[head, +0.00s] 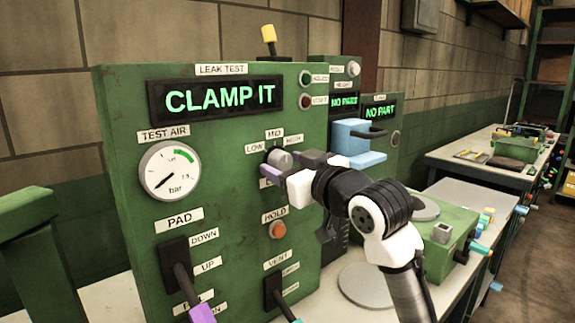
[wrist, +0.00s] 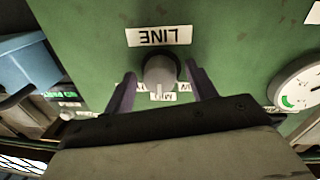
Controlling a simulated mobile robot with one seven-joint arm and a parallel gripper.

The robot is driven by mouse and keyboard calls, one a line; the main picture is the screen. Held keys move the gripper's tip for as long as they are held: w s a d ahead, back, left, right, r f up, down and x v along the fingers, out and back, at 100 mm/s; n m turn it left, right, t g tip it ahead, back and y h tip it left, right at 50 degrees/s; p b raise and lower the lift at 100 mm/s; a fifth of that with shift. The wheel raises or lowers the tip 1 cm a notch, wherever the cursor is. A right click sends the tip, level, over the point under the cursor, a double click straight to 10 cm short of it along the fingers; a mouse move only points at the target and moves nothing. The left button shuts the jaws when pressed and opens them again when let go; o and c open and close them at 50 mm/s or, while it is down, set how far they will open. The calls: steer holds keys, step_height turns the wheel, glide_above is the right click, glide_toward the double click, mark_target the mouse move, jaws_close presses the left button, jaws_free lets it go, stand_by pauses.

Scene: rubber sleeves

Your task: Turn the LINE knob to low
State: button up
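The LINE knob (head: 280,160) is a grey round knob on the front of the green leak test panel (head: 225,130). LOW, MID and HIGH labels sit around its top. In the wrist view, upside down, the knob (wrist: 160,69) has a pale pointer mark on the side towards MID. My gripper (head: 288,166) is at the knob, its purple fingers open. In the wrist view the fingers (wrist: 160,72) stand on either side of the knob, with a gap showing on each side. The LINE label in the head view is mostly hidden by a finger.
A test air gauge (head: 169,171) is at the left of the panel. The HOLD button (head: 277,230), PAD lever (head: 180,268) and VENT lever (head: 274,294) are below.

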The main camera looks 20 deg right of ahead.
steer(key=c, duration=0.9)
steer(key=shift+o, duration=0.2)
steer(key=n+b, duration=0.3)
steer(key=b, duration=0.1)
steer(key=shift+f+n, duration=0.25)
steer(key=shift+n, duration=0.15)
steer(key=n+b, duration=0.1)
steer(key=n, duration=0.1)
steer(key=n+b, duration=0.2)
steer(key=n, duration=0.1)
steer(key=shift+d+r+y, duration=0.1)
steer(key=shift+r+y, duration=0.1)
steer(key=shift+y, duration=0.2)
steer(key=shift+n, duration=0.4)
steer(key=o, duration=1)
